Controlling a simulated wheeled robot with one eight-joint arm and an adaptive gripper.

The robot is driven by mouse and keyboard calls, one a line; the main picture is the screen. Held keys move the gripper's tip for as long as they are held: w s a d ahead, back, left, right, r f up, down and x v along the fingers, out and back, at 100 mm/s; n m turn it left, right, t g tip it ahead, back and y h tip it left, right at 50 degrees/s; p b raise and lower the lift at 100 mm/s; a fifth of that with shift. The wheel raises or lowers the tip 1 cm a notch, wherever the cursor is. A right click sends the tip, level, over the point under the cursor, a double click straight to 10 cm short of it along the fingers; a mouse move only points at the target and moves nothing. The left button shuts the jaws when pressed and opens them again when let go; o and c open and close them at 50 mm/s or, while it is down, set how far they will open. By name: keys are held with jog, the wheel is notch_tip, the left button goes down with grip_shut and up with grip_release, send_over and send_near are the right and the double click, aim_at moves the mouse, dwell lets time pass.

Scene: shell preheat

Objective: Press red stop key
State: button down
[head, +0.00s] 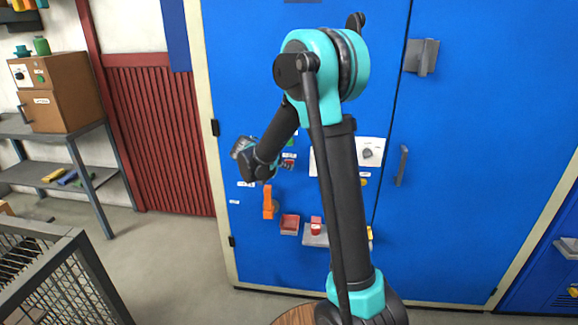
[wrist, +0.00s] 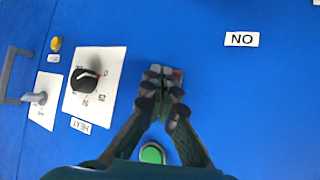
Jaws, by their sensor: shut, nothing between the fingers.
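My gripper (wrist: 163,80) is shut and empty, its dark fingers close together and pointing at the blue door. Just past the fingertips in the wrist view is a small grey piece with a reddish part (wrist: 178,74), mostly hidden by the fingers. I cannot tell whether the fingertips touch it. In the head view my gripper (head: 284,166) is at the door beside a small red patch, and the arm covers part of this area. A round green button (wrist: 152,153) shows between the finger bases in the wrist view.
A black knob (wrist: 84,80) on a white plate, a yellow button (wrist: 56,43) and a grey handle (wrist: 14,75) lie to the left in the wrist view. An orange handle (head: 268,202), a red tray (head: 290,224) and a small shelf (head: 313,238) are lower on the door.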

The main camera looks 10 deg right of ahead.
jog(key=shift+s+a, duration=0.25)
jog(key=shift+s, duration=0.55)
jog(key=shift+s+a, duration=0.25)
jog(key=shift+s, duration=0.55)
jog(key=shift+s+a, duration=0.3)
jog(key=shift+s, duration=0.45)
jog(key=shift+s+a, duration=0.25)
jog(key=shift+s, duration=0.55)
